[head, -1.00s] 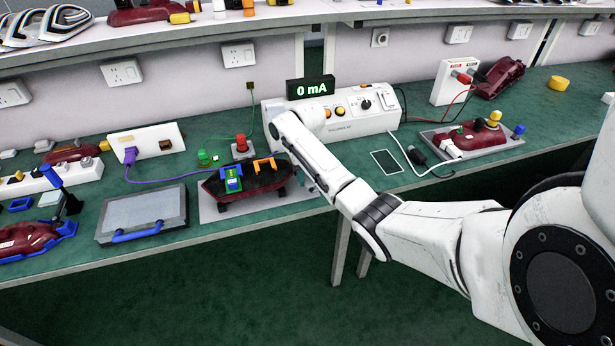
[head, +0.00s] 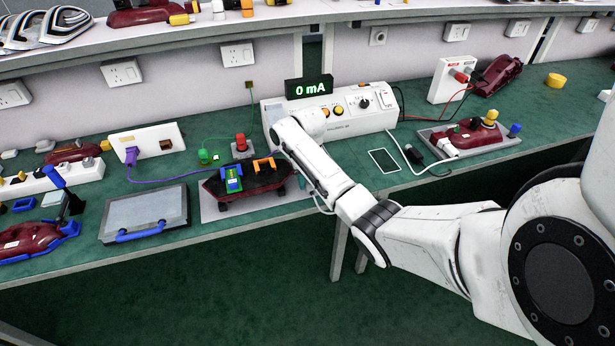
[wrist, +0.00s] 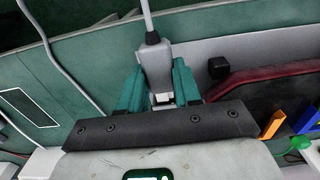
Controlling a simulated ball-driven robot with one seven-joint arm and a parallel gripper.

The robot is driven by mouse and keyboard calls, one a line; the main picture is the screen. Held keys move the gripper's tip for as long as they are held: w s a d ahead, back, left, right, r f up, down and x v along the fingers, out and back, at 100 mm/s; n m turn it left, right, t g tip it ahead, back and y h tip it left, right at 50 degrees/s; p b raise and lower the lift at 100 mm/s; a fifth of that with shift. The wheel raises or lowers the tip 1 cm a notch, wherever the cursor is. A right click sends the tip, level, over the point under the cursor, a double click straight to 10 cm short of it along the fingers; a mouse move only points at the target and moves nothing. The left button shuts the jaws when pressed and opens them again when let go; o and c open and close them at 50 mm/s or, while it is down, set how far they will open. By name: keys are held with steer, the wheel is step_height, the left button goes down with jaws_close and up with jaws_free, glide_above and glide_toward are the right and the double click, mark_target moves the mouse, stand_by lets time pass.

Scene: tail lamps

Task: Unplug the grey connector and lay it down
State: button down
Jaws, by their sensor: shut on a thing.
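The grey connector (wrist: 154,62) is between the teal fingers of my gripper (wrist: 157,85) in the wrist view, with its cable (wrist: 147,18) running off toward the top. My gripper is shut on it. In the head view my forearm hides the gripper and connector. The dark red tail lamp (head: 248,180) lies on a grey mat (head: 222,212), left of my arm. In the wrist view the lamp (wrist: 270,75) is to the right, with a gap between it and the connector. A small black block (wrist: 218,67) is at the lamp's near end.
A white-outlined dark rectangle (head: 384,160) lies on the green bench right of my arm; it also shows in the wrist view (wrist: 27,107). A grey case (head: 145,210) lies left.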

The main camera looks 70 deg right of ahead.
mark_target(311, 189)
steer(key=shift+s+a+p, duration=0.4)
steer(key=shift+a+p, duration=0.1)
steer(key=shift+p, duration=0.3)
steer(key=shift+s+a+r+p, duration=0.2)
steer(key=shift+s+a+p, duration=0.25)
steer(key=shift+p, duration=0.45)
steer(key=shift+s+a+f, duration=0.15)
steer(key=shift+a, duration=0.1)
